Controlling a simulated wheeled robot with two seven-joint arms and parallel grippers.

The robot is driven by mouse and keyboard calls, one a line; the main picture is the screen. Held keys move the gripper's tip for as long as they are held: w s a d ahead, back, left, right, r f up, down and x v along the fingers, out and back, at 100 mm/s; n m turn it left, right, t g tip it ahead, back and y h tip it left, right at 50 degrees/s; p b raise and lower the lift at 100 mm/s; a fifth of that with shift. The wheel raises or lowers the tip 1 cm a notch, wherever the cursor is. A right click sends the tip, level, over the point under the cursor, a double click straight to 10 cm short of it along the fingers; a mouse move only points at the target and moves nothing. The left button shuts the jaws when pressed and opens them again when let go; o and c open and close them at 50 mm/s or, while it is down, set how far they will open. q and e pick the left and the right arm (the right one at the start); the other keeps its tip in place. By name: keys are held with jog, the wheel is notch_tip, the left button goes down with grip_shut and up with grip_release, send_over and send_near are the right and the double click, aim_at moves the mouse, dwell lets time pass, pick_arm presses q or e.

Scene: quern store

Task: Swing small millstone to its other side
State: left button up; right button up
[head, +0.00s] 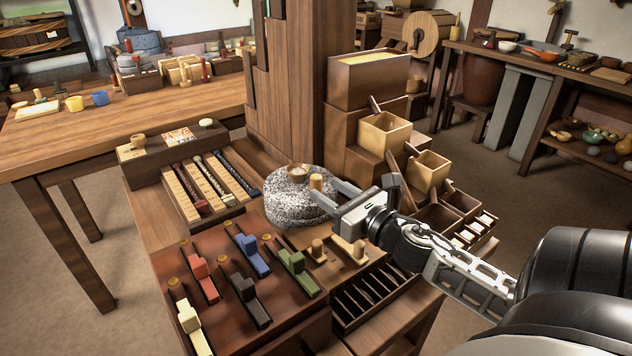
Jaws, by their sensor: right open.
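The small millstone (293,208) is a round, speckled grey stone on the wooden bench, in the middle of the head view. A small bowl (297,172) sits on its top. A short wooden peg handle (316,183) stands upright near its right edge. My right gripper (325,190) reaches in from the right with its jaws open at the peg. One finger is behind the peg and one is in front of it. I cannot tell whether they touch it. My left gripper is not in view.
A board with coloured sliders (245,285) lies in front of the stone. A rack of rods (208,187) is to its left. A wooden post (290,80) rises behind. Wooden boxes (384,135) and trays (437,218) crowd the right side, close to my right arm.

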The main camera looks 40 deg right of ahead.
aim_at(320, 185)
jog(key=shift+w, duration=2.4)
grip_shut()
